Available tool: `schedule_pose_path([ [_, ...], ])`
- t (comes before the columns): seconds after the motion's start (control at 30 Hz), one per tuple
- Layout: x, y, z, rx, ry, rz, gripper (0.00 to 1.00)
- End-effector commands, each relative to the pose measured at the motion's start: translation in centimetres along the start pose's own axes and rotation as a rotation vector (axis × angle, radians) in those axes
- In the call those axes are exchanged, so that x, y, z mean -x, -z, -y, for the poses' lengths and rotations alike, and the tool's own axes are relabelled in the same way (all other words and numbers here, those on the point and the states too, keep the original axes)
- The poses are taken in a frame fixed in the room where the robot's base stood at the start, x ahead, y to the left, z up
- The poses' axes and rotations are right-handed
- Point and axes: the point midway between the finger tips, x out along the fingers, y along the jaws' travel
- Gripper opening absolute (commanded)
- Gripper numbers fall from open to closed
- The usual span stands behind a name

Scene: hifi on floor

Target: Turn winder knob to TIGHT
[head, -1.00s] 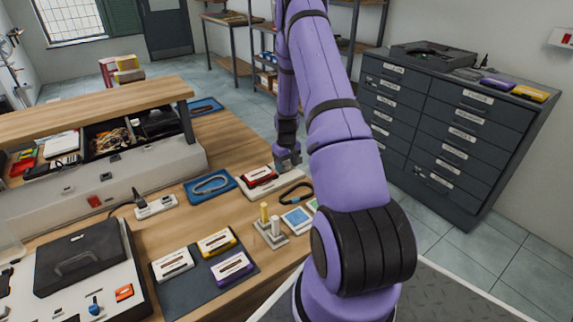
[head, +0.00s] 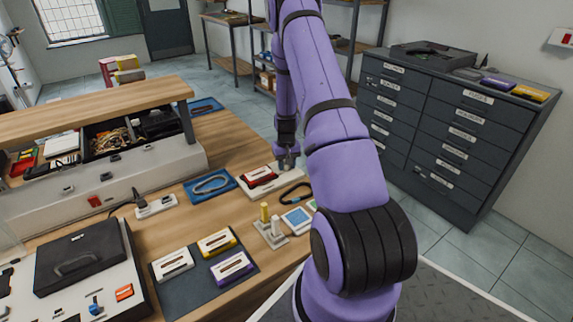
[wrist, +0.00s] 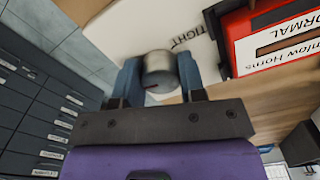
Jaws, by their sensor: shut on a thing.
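The winder knob (wrist: 160,72) is a short metal cylinder on a white winder plate (wrist: 120,30), with a dark red mark low on its side. My gripper (wrist: 160,78) is shut on the knob, a blue-grey finger on each side. The printed word TIGHT (wrist: 188,35) is on the plate just right of the knob, upside down. In the head view, my gripper (head: 288,163) is at the right part of the winder plate (head: 291,181), and the knob cannot be made out there. A red cassette (head: 259,176) sits on the plate's left part; its label reads NORMAL in the wrist view (wrist: 270,35).
A blue tray (head: 188,193) with a looped cable lies left of the winder. A black loop (head: 295,192), yellow and white posts (head: 265,215) and cards (head: 297,218) lie in front. Several cassettes rest on a dark mat (head: 195,285). A drawer cabinet (head: 440,130) stands right.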

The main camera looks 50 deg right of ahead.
Motion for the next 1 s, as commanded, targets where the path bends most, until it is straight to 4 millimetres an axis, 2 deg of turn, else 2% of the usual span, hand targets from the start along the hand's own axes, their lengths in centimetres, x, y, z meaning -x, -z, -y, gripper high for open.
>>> schedule_pose_path([
  [0.7,0.03,0.1,0.26,-0.677,0.0,-0.001,0.14],
  [1.0,0.05,0.18,0.31,-0.91,0.0,-0.001,0.14],
])
